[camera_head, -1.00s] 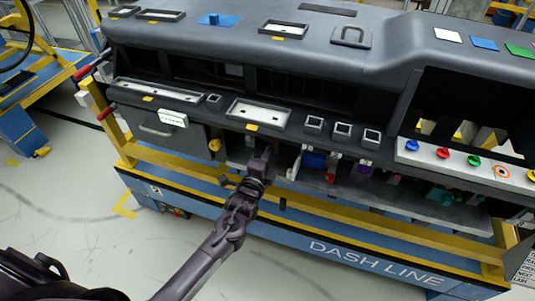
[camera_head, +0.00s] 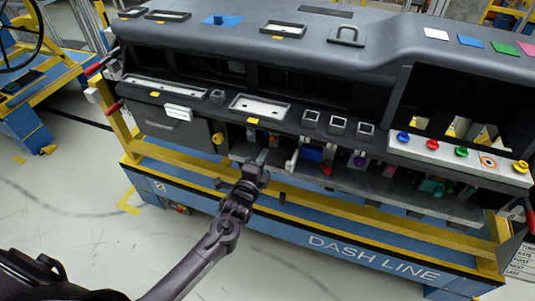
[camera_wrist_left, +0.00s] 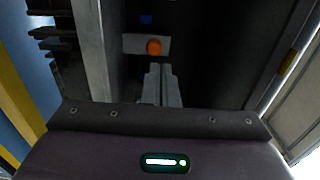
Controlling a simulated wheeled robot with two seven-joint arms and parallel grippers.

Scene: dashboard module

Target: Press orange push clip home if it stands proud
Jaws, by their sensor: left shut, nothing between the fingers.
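The orange push clip (camera_wrist_left: 154,47) shows in the left wrist view as a round orange head on a pale grey plate (camera_wrist_left: 132,44) inside a dark recess. I cannot tell whether it stands proud or sits flush. My left gripper (camera_wrist_left: 161,70) is shut and empty, its fingertips pointing into the recess just below the clip in that picture. A contact with the clip is not visible. In the head view the left gripper (camera_head: 262,157) is at the open lower front of the dashboard (camera_head: 340,75), where I cannot make out the clip. My right gripper is not in view.
A blue mark (camera_wrist_left: 146,19) lies above the clip. Dark recess walls stand close on both sides of the fingers. In the head view, coloured knobs (camera_head: 432,144) line a pale panel at right, and a yellow rail (camera_head: 320,208) runs below the dashboard.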

